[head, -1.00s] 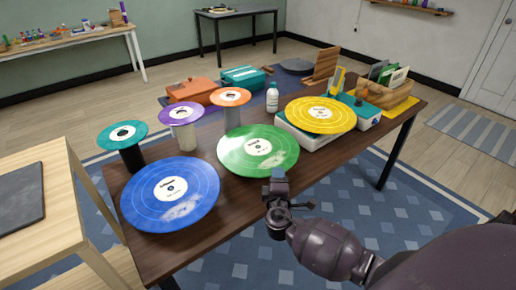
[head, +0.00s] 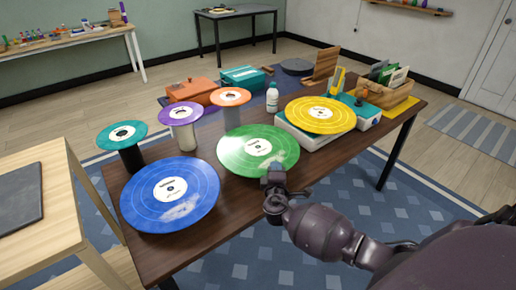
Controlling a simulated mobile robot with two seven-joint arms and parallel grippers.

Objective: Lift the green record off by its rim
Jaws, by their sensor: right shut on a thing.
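The green record (head: 240,158) is a large disc with a white label and a pale smudge near its front edge. It sits in the middle of the dark wooden table (head: 330,172), and what bears it is hidden beneath it. My right gripper (head: 273,180) is at the record's front right rim, shut on it. The fingertips are small in the head view and partly hidden by the gripper body. My left gripper is not in view.
A large blue record (head: 168,196) lies close on the left. A yellow record (head: 320,114) on a turntable is on the right. Small teal (head: 121,133), purple (head: 180,112) and orange (head: 230,96) discs on stands are behind. A white bottle (head: 272,98) stands farther back.

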